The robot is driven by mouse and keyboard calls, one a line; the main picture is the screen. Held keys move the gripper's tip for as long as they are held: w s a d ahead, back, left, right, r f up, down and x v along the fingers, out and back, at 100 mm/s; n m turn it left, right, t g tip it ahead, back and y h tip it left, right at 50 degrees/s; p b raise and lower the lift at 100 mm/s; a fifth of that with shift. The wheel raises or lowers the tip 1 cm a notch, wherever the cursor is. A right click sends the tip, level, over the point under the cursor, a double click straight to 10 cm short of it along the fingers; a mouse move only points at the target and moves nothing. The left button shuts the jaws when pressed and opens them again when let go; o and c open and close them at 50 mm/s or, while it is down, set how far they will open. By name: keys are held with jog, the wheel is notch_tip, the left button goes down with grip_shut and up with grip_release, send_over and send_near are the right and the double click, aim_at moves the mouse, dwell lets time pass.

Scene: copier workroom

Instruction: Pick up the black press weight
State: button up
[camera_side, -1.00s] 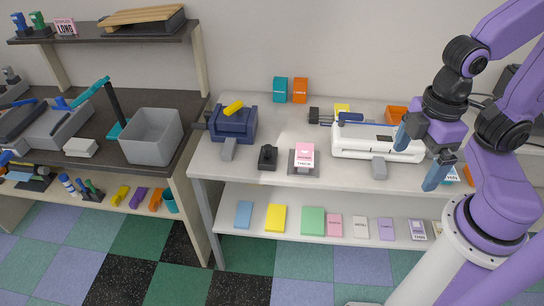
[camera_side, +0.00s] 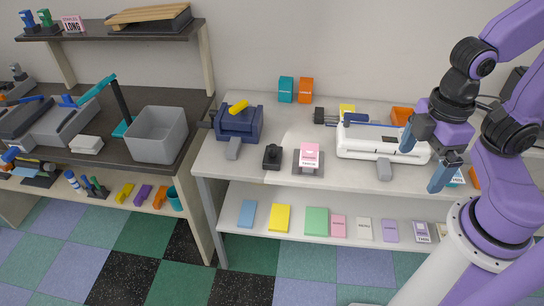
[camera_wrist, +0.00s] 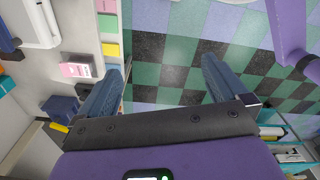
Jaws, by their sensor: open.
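The black press weight (camera_side: 272,156) looks like a small dark block with a knob on top. It stands upright on the pale bench (camera_side: 205,160) in the side view, near the front edge, between the navy device and the pink note pad. My gripper (camera_side: 424,160) is open and empty at the right end of the bench, well to the right of the weight. In the wrist view my gripper (camera_wrist: 162,66) shows both fingers spread with only floor between them.
A pink note pad on a dark stand (camera_side: 309,157) is just right of the weight. A navy device with a yellow handle (camera_side: 238,124) is to its left. A white machine (camera_side: 370,141) lies between the pad and my gripper. A grey bin (camera_side: 157,135) stands on the dark left table.

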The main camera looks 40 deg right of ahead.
jog(key=shift+c, duration=1)
jog(key=w+a+f+n+t+h, duration=0.2)
jog(key=w+a+f+n+h, duration=0.15)
jog(key=w, duration=0.65)
jog(key=w+a+f+n+t+h, duration=0.25)
jog(key=w+a+f+h, duration=0.25)
jog(key=w, duration=0.5)
jog(key=n+t+h, duration=0.2)
jog(key=n+t, duration=0.3)
jog(key=n, duration=0.3)
send_near(272, 157)
jog(key=x, duration=0.5)
jog(key=shift+d+f, duration=0.2)
jog(key=shift+x, duration=3)
jog(key=shift+w+r, duration=0.1)
jog(key=shift+c, duration=0.3)
